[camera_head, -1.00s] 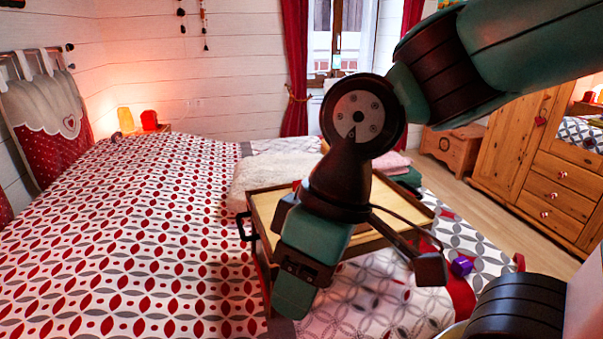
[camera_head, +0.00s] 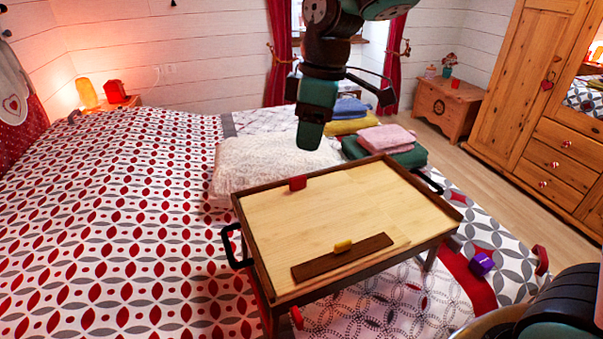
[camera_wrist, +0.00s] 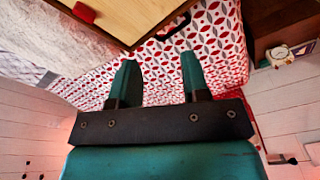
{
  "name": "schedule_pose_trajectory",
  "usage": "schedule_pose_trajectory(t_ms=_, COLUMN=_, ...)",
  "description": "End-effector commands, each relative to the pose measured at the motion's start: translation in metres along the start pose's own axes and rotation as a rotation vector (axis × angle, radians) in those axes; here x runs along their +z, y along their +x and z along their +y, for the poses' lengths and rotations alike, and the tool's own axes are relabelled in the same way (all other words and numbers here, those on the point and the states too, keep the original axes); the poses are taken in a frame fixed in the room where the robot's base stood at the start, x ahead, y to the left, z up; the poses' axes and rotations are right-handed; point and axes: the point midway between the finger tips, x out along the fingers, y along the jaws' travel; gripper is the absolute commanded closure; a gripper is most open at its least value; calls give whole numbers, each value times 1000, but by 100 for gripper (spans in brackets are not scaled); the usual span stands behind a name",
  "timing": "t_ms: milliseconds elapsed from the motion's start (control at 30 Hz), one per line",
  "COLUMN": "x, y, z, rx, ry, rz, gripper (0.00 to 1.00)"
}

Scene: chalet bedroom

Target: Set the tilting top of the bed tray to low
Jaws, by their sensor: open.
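The bed tray (camera_head: 253,272) stands on its legs on the bed. Its light wooden top (camera_head: 320,220) looks flat or nearly so; I cannot tell its exact tilt. A dark brown strip (camera_head: 350,257) lies across its near part, with a small yellow piece (camera_head: 343,246) at it. A red piece (camera_head: 297,183) sits at the far left of the top. My gripper (camera_head: 310,135) hangs above the far side of the tray, apart from it. In the wrist view my gripper (camera_wrist: 158,75) is open and empty, with the tray top (camera_wrist: 125,12) beyond its fingers.
A black handle (camera_head: 232,245) juts from the tray's left side. A white fluffy blanket (camera_head: 250,165) and folded towels (camera_head: 388,138) lie behind the tray. A purple cube (camera_head: 481,263) sits on the bed at right. The wardrobe (camera_head: 545,110) stands at far right.

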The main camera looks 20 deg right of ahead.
Motion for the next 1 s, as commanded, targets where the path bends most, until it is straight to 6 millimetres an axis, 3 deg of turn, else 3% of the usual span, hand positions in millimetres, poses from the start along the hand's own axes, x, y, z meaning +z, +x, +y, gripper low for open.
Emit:
schedule_pose_trajectory(t_ms=33, x=-11, y=6, z=36, rx=7, ry=-77, rz=-31, gripper=57)
schedule_pose_trajectory(t_ms=100, x=-21, y=16, z=77, rx=13, ry=-192, rz=-70, gripper=57)
schedule_pose_trajectory(t_ms=200, x=-29, y=31, z=123, rx=10, ry=-330, rz=-113, gripper=57)
schedule_pose_trajectory(t_ms=333, x=-33, y=48, z=160, rx=0, ry=-453, rz=-147, gripper=57)
schedule_pose_trajectory(t_ms=467, x=-34, y=58, z=177, rx=-8, ry=-516, rz=-161, gripper=57)
schedule_pose_trajectory(t_ms=667, x=-30, y=79, z=181, rx=-13, ry=-533, rz=-165, gripper=57)
schedule_pose_trajectory(t_ms=1000, x=-18, y=153, z=183, rx=-13, ry=-531, rz=-165, gripper=57)
